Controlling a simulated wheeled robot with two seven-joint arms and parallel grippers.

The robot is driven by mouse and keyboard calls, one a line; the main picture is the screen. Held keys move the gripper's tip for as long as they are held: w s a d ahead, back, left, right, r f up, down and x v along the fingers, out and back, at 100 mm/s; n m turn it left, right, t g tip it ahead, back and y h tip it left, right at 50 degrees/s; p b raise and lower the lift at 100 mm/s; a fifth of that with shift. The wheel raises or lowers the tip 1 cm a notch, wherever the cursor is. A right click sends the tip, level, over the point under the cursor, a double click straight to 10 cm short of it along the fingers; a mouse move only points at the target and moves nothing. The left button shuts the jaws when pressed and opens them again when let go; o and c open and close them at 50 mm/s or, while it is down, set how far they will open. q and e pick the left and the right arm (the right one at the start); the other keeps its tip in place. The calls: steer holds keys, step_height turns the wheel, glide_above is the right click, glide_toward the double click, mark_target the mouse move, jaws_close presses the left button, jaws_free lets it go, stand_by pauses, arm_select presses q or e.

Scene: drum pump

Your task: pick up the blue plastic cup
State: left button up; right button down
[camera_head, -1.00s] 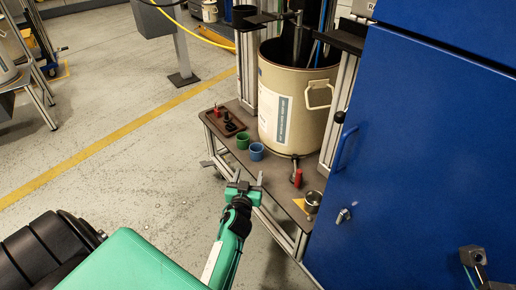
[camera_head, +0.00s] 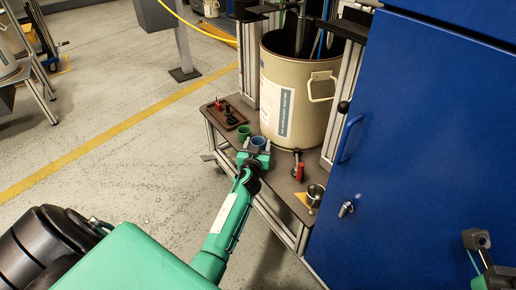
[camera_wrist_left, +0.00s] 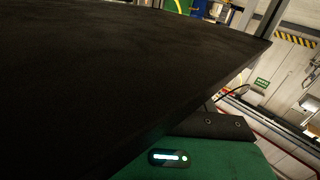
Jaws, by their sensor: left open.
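The blue plastic cup (camera_head: 258,142) stands near the front edge of the grey-brown shelf, just left of the drum's foot. My left gripper (camera_head: 255,150) is open at the cup, with its fingers on the near side and flanks of it. The gripper partly hides the cup, and I cannot tell whether they touch. The left wrist view does not show the cup; a large dark surface (camera_wrist_left: 120,70) fills much of it. Part of what looks like my right gripper (camera_head: 478,240) shows at the lower right, its jaws unclear.
A green cup (camera_head: 243,132) stands just left of the blue one. A brown tray (camera_head: 239,118) with small parts lies behind it. The beige drum (camera_head: 300,95) rises behind. A red-handled item (camera_head: 299,172) and a metal cup (camera_head: 314,195) stand to the right, near the blue cabinet (camera_head: 430,130).

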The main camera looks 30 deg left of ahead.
arm_select(q)
steer(key=shift+w+a, duration=0.1)
steer(key=shift+w, duration=0.25)
steer(key=c, duration=0.7)
steer(key=shift+s+r, duration=0.1)
steer(key=shift+c, duration=0.2)
